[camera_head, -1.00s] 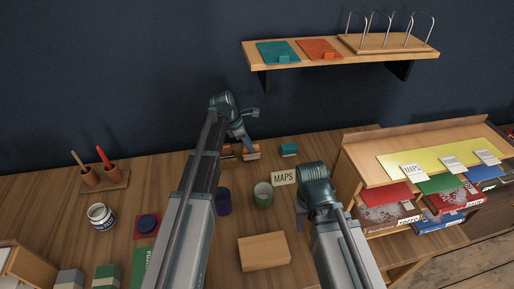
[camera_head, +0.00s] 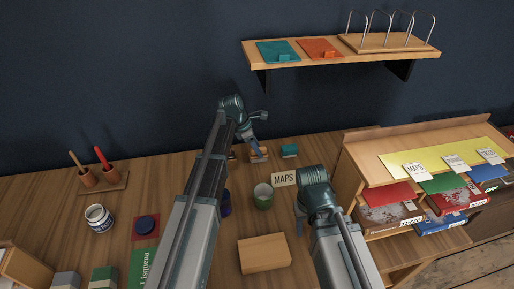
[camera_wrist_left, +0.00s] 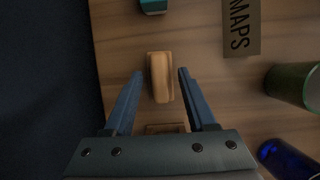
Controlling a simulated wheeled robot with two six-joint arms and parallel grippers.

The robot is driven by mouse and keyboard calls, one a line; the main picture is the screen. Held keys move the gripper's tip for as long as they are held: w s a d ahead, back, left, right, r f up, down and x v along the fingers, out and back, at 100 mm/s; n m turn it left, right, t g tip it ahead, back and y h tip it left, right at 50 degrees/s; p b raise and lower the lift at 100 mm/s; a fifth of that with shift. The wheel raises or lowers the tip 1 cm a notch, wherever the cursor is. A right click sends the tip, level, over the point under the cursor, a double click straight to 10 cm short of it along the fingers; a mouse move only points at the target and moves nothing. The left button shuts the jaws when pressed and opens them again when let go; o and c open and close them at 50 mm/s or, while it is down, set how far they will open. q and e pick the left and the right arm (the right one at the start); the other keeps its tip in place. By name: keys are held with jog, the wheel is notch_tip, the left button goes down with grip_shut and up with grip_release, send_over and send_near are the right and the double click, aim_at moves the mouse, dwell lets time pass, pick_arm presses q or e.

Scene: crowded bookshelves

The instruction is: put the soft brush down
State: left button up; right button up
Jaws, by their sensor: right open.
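A small wooden block-shaped brush (camera_head: 259,154) stands on the desk near the back wall. I take it for the soft brush, but its bristles cannot be made out. In the left wrist view the brush (camera_wrist_left: 161,77) lies between the fingertips of my left gripper (camera_wrist_left: 161,76), with a gap on each side. My left gripper (camera_head: 257,148) is open, low over the desk. My right gripper (camera_head: 300,220) hangs over the desk in front of the MAPS sign (camera_head: 284,178); it is open.
A teal block (camera_head: 289,150) stands right of the brush. Another wooden piece (camera_wrist_left: 165,128) is partly hidden under my left gripper. A green cup (camera_head: 263,196), a blue cup (camera_wrist_left: 288,158) and a wooden box (camera_head: 264,253) stand nearer. A shelf unit (camera_head: 425,160) stands at right.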

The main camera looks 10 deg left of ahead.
pick_arm(q)
jog(key=shift+r, duration=0.1)
pick_arm(e)
jog(key=shift+r, duration=0.15)
pick_arm(q)
jog(key=p+v, duration=1.2)
jog(key=s+d+m+y, duration=0.1)
jog(key=s+d+m, duration=0.3)
jog(key=s+m, duration=0.4)
jog(key=s+d+f+m+g+y, duration=0.1)
jog(key=s+d+m+y, duration=0.1)
jog(key=s+d+m, duration=0.3)
jog(key=s+d+m+g+y, duration=0.1)
jog(key=s+d+m, duration=0.3)
jog(key=s+m, duration=0.9)
jog(key=shift+s+d+f+y+b, duration=0.3)
jog(key=shift+s+y, duration=0.4)
jog(key=shift+s, duration=0.15)
pick_arm(e)
notch_tip(320, 180, up, 11)
